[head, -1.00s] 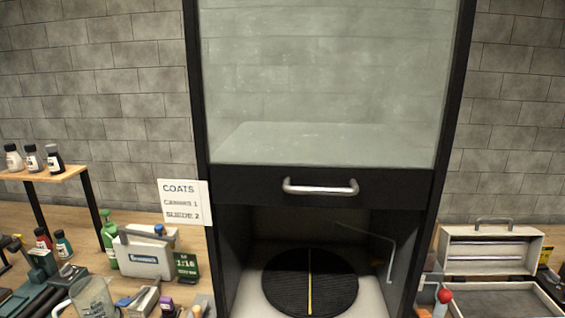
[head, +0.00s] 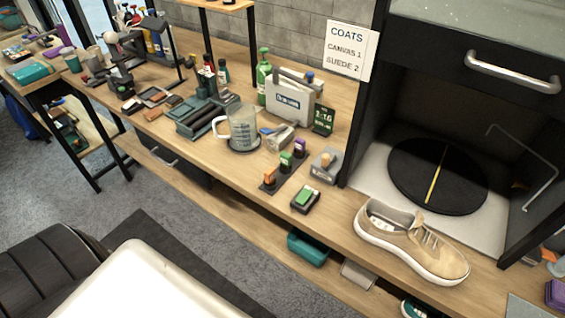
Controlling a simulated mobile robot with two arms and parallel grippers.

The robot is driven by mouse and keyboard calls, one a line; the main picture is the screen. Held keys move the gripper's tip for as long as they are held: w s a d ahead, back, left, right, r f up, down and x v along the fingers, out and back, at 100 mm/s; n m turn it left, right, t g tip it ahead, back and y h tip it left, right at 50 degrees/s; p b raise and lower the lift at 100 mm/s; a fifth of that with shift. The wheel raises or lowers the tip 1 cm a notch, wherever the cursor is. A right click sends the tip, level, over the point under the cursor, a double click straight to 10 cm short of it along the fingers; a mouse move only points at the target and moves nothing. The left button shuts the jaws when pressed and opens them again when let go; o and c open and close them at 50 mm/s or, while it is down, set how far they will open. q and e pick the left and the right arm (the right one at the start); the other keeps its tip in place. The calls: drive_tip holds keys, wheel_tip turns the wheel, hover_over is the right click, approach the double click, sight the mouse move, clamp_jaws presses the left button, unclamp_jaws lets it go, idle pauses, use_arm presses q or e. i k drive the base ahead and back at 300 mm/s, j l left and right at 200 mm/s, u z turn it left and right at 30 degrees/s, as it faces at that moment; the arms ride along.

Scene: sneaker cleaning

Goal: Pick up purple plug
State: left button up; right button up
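The purple plug (head: 300,147) stands upright at the back end of a dark narrow holder (head: 281,178) on the wooden bench. In the same row, a green plug (head: 286,160) stands in the middle and an orange plug (head: 269,177) at the front end. The lower part of the purple plug is hidden in or behind the holder. Neither of my grippers is in view.
A measuring jug (head: 242,130) and a white box (head: 290,103) stand behind the row. A grey block with an orange knob (head: 325,163) and a black-green pad (head: 305,199) are close by. A beige sneaker (head: 411,245) lies to the right, before the dark cabinet with a turntable (head: 410,180).

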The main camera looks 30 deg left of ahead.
sight(299, 144)
drive_tip(key=i+j+u, duration=0.1)
drive_tip(key=j, duration=0.3)
drive_tip(key=i+j+u, duration=0.15)
drive_tip(key=j, duration=0.2)
drive_tip(key=i+j+u, duration=0.1)
drive_tip(key=j, duration=0.3)
